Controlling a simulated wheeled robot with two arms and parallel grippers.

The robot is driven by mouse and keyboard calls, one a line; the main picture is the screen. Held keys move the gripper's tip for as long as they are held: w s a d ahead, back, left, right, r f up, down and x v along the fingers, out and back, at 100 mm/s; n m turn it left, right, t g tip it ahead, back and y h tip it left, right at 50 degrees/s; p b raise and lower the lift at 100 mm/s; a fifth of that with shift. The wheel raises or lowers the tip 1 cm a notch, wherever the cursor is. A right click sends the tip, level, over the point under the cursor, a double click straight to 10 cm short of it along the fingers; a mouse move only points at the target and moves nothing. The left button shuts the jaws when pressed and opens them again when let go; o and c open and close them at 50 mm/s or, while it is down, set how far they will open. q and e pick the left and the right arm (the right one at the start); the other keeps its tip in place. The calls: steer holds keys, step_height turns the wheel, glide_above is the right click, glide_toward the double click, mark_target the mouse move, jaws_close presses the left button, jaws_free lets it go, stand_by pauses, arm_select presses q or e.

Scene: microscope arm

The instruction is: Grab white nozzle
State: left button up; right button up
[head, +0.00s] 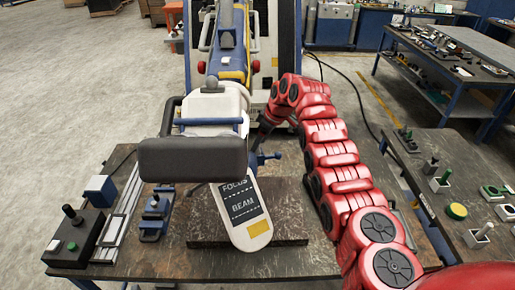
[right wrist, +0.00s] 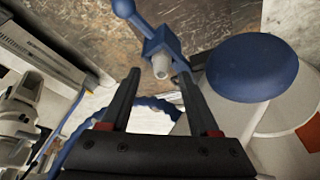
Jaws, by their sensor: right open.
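The white nozzle (right wrist: 161,67) is a small pale cylinder on a blue bracket (right wrist: 165,44) with a round blue ball end, in the right wrist view. My right gripper (right wrist: 160,76) is open, with its two dark fingertips on either side of the nozzle in the picture. I cannot tell how much depth lies between them. In the head view my red right arm (head: 338,170) bends over to the microscope's right side, and the nozzle cannot be made out there. My left gripper is not in view.
The microscope (head: 212,105) stands close by with a dark grey pad (head: 192,158) and a white FOCUS/BEAM panel (head: 241,212). A blue round cap (right wrist: 252,67) is right of my fingers. A black control box (head: 76,238) sits on the table's left. A side table (head: 452,228) holds small parts.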

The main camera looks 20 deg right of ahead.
steer(key=shift+w+a+f, duration=0.1)
steer(key=shift+f, duration=0.4)
jaws_close()
stand_by(1.0)
